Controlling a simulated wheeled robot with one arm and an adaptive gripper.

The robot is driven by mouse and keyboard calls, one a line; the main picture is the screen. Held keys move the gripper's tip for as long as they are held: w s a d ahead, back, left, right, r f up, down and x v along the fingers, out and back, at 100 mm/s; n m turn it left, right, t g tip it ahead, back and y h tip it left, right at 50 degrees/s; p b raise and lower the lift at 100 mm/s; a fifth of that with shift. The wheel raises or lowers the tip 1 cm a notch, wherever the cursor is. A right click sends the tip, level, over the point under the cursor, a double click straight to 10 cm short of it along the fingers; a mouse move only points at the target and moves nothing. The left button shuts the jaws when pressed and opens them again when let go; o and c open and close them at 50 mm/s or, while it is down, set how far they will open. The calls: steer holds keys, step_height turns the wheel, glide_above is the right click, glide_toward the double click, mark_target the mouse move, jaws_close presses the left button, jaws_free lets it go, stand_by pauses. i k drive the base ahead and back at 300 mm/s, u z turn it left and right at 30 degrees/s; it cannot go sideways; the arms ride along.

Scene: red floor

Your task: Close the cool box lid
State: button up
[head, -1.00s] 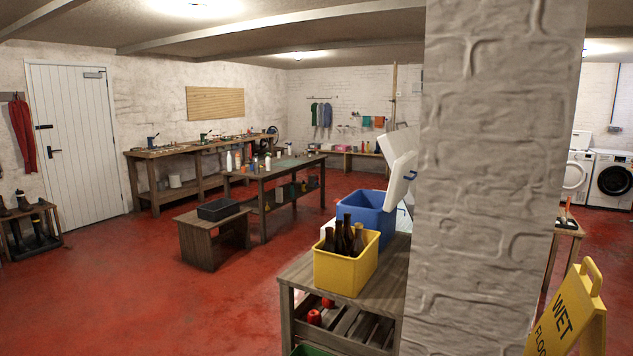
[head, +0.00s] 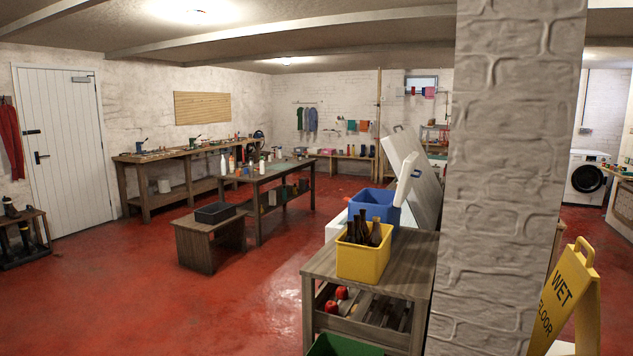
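The cool box is a blue box (head: 384,199) standing on the grey wooden bench (head: 330,262), behind a yellow crate. Its white lid (head: 405,178) is open and stands up, tilted, at the box's right side. The yellow crate hides the lower front of the box. My gripper is not in view.
The yellow crate (head: 362,263) holds dark bottles. A large white chest with a raised lid (head: 428,190) stands behind the cool box. A stone pillar (head: 515,180) rises close on the right, near a yellow wet-floor sign (head: 566,298). Red floor (head: 200,300) is clear to the left.

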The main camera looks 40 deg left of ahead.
mark_target(409, 170)
steer(key=u, duration=1.1)
steer(key=i, duration=1)
